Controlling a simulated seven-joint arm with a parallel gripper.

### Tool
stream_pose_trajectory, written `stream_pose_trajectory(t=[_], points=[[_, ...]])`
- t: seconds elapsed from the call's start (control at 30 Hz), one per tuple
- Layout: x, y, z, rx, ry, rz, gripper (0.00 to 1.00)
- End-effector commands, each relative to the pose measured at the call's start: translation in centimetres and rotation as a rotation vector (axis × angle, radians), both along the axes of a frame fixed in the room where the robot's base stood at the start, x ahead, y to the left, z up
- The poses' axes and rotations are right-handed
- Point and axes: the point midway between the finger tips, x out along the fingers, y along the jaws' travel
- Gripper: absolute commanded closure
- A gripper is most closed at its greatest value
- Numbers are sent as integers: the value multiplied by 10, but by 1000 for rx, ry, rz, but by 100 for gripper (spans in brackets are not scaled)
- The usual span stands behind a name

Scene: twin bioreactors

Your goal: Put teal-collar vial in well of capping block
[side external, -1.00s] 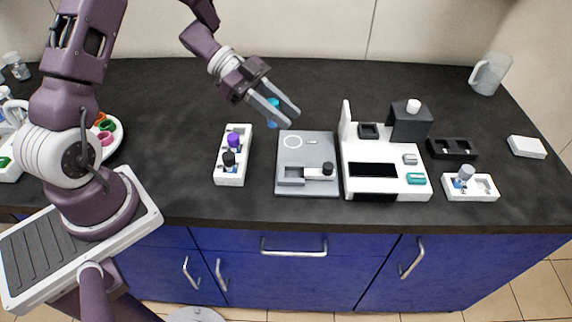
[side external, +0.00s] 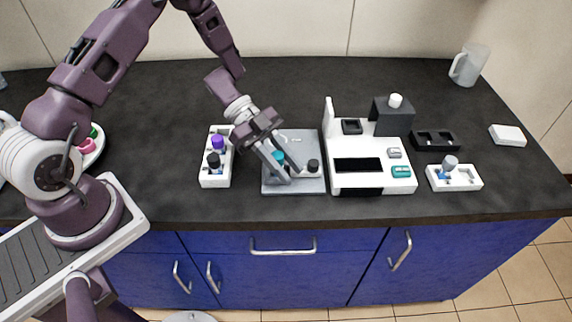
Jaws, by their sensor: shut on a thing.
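My gripper (side external: 287,172) is shut on the teal-collar vial (side external: 279,157), whose teal part shows between the fingers. The gripper points down over the left front part of the grey capping block (side external: 313,186). The fingers hide the well area, so I cannot tell whether the vial is in the well or just above it. A black knob (side external: 313,165) stands on the block right beside the fingers.
A white rack (side external: 216,181) with a purple-capped vial (side external: 217,142) and a black-capped vial (side external: 213,160) stands close left of the block. A white machine (side external: 371,180) stands close right. A small white tray (side external: 465,183) with a vial is farther right. The counter's front strip is clear.

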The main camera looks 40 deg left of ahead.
Motion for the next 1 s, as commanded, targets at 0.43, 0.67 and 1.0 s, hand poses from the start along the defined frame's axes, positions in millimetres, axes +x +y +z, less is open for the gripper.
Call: stream_pose_trajectory(t=[0.43, 0.67, 1.0], points=[[0, 0, -3, 0, 0, 0, 52], [1, 15, 8, 1, -2, 4, 52], [1, 91, 50, 1, -1, 3, 52]])
